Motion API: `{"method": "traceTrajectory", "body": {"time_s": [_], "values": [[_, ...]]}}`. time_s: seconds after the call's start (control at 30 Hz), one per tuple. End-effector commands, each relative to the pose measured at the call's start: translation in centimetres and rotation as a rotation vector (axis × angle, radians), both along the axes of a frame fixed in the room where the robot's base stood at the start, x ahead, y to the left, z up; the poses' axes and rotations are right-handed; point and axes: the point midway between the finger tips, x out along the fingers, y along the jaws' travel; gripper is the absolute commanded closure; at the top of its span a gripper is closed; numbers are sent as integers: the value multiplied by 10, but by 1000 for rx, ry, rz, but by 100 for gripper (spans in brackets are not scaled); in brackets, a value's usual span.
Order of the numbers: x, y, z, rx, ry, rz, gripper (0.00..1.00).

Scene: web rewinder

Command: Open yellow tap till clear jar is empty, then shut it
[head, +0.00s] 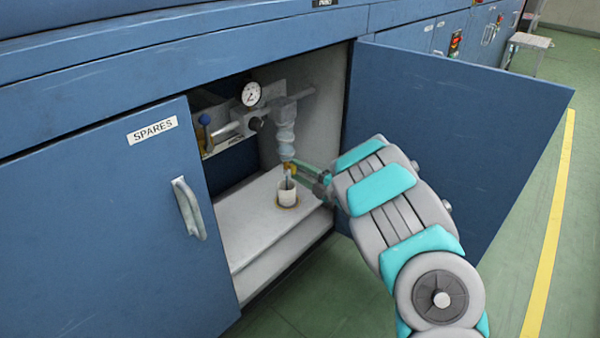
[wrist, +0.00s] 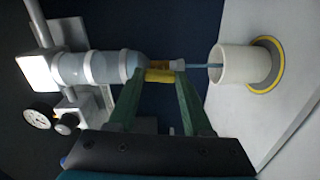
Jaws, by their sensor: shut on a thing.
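The clear jar (head: 286,137) hangs below the pipework inside the open cabinet; it lies sideways in the wrist view (wrist: 95,68). Its liquid level cannot be made out. The yellow tap (head: 289,170) is at the jar's lower end. My gripper (wrist: 159,69) is shut on the yellow tap (wrist: 159,76), one green finger on each side. A thin bluish line (wrist: 203,66), looking like a liquid stream, runs from below the tap into a white cup (wrist: 238,64). The cup (head: 287,194) stands upright under the tap; its inside is hidden.
The cup stands on a yellow-edged ring (wrist: 278,66) on the pale shelf (head: 248,222). The open blue door (head: 460,130) is right of my arm; the SPARES door (head: 130,225) is left.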

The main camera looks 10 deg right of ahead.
Motion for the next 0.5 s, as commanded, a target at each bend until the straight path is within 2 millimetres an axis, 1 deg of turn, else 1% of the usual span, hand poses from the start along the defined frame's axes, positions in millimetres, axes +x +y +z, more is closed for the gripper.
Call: {"method": "traceTrajectory", "body": {"time_s": [0.2, 0.5], "values": [[-1, 1, -1, -73, -50, 3, 100], [-1, 2, -1, -105, -74, 4, 100]]}}
